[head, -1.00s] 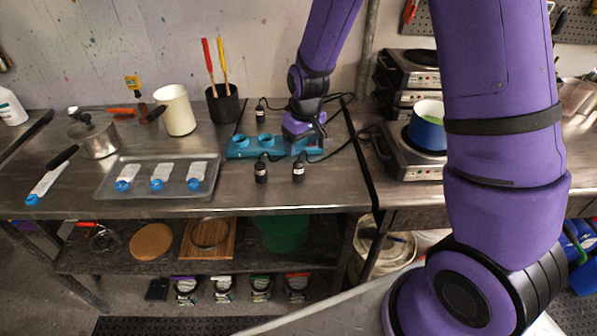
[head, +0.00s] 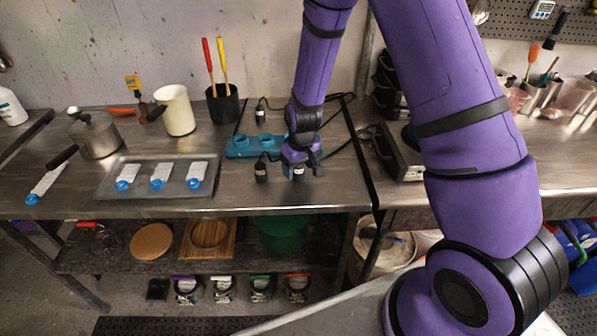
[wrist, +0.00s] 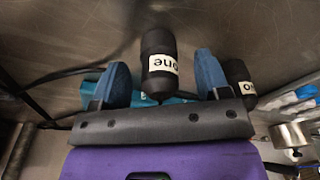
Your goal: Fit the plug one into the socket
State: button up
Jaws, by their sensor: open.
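The plug one (wrist: 160,62) is a black cylinder with a white label reading "one". In the wrist view it lies between the two blue fingertips of my gripper (wrist: 160,82), with a gap on each side. In the head view my gripper (head: 301,168) is over this plug at the front of the bench and hides most of it. My gripper is open. The teal socket block (head: 242,153) with round sockets is just behind; my arm covers its right end. It shows partly in the wrist view, behind the gripper.
A second black plug (head: 261,172) stands left of my gripper, and in the wrist view it (wrist: 238,78) is just outside the right finger. A third plug (head: 260,114) is behind the block. Black cables run around the block. A tray (head: 207,188) lies to the left.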

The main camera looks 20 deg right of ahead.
jog(key=shift+f, duration=0.25)
jog(key=shift+c, duration=0.4)
jog(key=c, duration=0.9)
jog(key=shift+c, duration=0.3)
jog(key=shift+r, duration=0.1)
